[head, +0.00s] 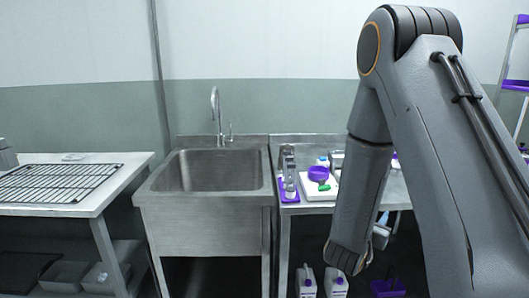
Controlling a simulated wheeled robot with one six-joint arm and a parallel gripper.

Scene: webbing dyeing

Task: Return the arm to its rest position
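My arm (445,150) fills the right side of the head view. It rises to a bent elbow at the top, and its forearm (362,190) hangs down in front of the metal table. The wrist end (346,258) is low, in front of the space below the tabletop. A small light grey part with a bit of blue (381,235) shows just right of the forearm; I cannot tell whether it belongs to my gripper. No fingertips can be made out, so what the gripper holds, if anything, is hidden.
A steel sink (212,172) with a tall tap stands in the middle. The metal table (305,207) right of it bears a white tray (313,192), a purple bowl (318,173) and a purple-based rack (289,190). White bottles (306,283) stand below. A wire rack (60,182) lies on the left table.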

